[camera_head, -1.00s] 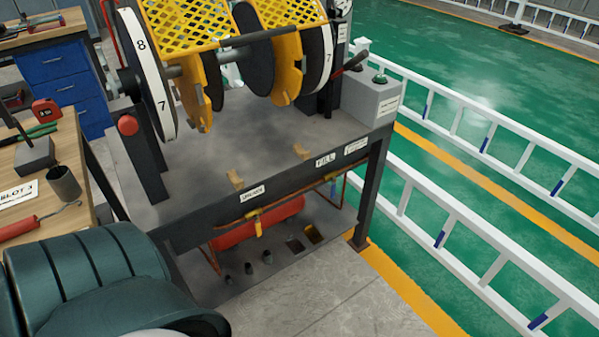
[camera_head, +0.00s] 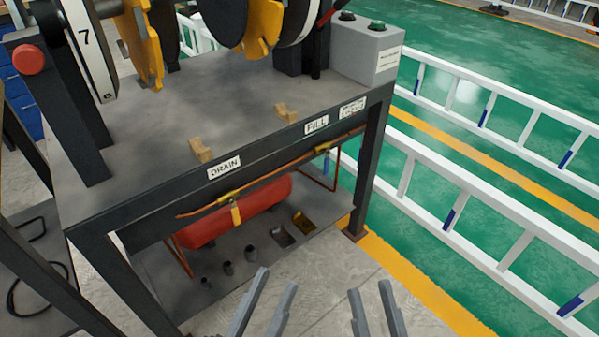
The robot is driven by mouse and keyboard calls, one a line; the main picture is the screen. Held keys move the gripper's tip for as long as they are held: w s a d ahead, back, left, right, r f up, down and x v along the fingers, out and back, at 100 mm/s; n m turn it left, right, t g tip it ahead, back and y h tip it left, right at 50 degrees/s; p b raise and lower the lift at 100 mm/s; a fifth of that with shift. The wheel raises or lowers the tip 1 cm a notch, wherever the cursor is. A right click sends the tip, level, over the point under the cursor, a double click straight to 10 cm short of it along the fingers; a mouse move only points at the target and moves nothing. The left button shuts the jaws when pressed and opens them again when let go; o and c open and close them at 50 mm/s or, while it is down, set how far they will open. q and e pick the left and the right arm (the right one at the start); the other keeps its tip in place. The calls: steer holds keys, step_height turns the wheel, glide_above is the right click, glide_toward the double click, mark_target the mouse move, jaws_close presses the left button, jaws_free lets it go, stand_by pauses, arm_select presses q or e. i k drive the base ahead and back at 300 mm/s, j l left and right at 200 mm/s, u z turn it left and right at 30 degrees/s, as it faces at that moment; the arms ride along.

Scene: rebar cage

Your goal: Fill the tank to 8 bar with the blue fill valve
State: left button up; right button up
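The red tank (camera_head: 262,202) lies on the lower shelf under the grey bench. A copper pipe runs along the bench front above it. The blue fill valve (camera_head: 327,162) shows as a small blue handle on that pipe, below the FILL label (camera_head: 317,124). A yellow valve (camera_head: 236,213) hangs on the pipe below the DRAIN label (camera_head: 224,167). No pressure reading is legible. My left gripper (camera_head: 278,279) and my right gripper (camera_head: 370,289) are at the bottom edge, in front of the bench. Both are open and empty, apart from the valves.
The bench (camera_head: 150,190) carries a wheel rig with yellow parts and a grey button box (camera_head: 366,52). Several small cups and two bins stand on the lower shelf. A white railing (camera_head: 480,215) runs along the right. Grey floor in front of the bench is clear.

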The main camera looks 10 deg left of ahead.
mark_target(326, 166)
steer(key=i+l+u, duration=0.25)
steer(key=i+l, duration=0.25)
steer(key=i+l+u, duration=0.25)
steer(key=i+l, duration=0.4)
